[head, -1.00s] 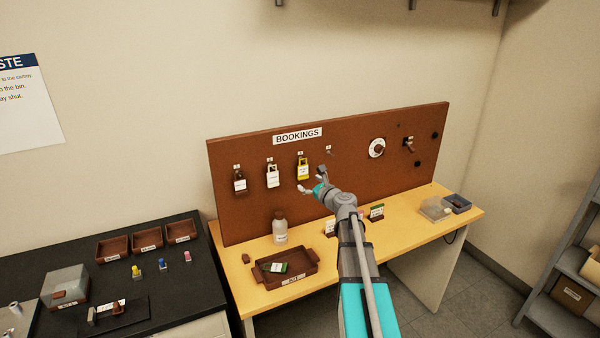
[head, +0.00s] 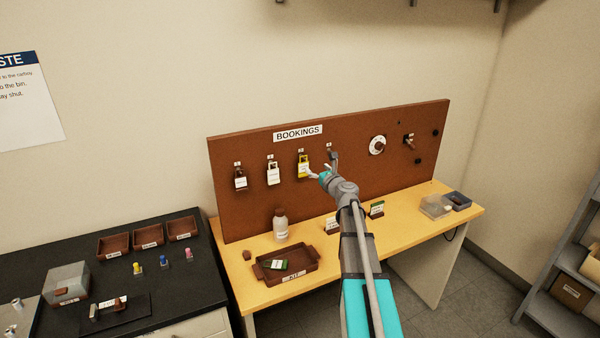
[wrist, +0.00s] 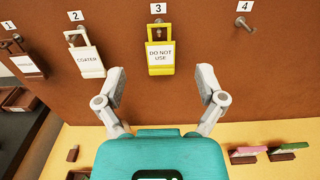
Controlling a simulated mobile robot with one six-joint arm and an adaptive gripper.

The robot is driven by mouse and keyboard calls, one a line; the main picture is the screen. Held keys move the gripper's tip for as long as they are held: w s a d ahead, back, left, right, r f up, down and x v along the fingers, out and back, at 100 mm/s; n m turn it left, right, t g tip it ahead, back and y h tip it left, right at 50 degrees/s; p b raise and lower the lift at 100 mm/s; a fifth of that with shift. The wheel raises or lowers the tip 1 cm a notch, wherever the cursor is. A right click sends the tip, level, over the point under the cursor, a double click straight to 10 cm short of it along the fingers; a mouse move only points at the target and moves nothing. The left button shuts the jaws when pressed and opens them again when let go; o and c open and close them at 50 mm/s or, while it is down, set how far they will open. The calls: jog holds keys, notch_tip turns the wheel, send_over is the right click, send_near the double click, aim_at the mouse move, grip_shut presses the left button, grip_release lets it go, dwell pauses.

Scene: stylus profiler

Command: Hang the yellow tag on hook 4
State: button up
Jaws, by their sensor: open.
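The yellow tag (wrist: 160,51), marked "DO NOT USE", hangs on hook 3 (wrist: 158,22) in the wrist view. It also shows in the head view (head: 304,167). Hook 4 (wrist: 242,23) is a bare metal peg to its right. My gripper (wrist: 160,82) is open and empty, its fingers spread wide to the left and right of the tag and a little below it. The fingers do not appear to touch the tag. In the head view my gripper (head: 320,165) is just right of the tag, in front of the board.
A white tag (wrist: 87,60) marked "COATER" hangs on hook 2, close to my left finger. A brown tag (wrist: 27,64) hangs on hook 1. Below the brown board (head: 230,205) are a bottle (head: 280,228), a tray (head: 307,273) and small card stands (head: 377,210).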

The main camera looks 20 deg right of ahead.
aim_at(304, 156)
jog(key=w, duration=0.5)
jog(key=shift+w+a, duration=0.1)
jog(key=shift+w, duration=0.25)
jog(key=shift+w+a+f, duration=0.1)
jog(key=shift+w+a, duration=0.05)
jog(key=shift+w, duration=2.45)
jog(key=c, duration=0.9)
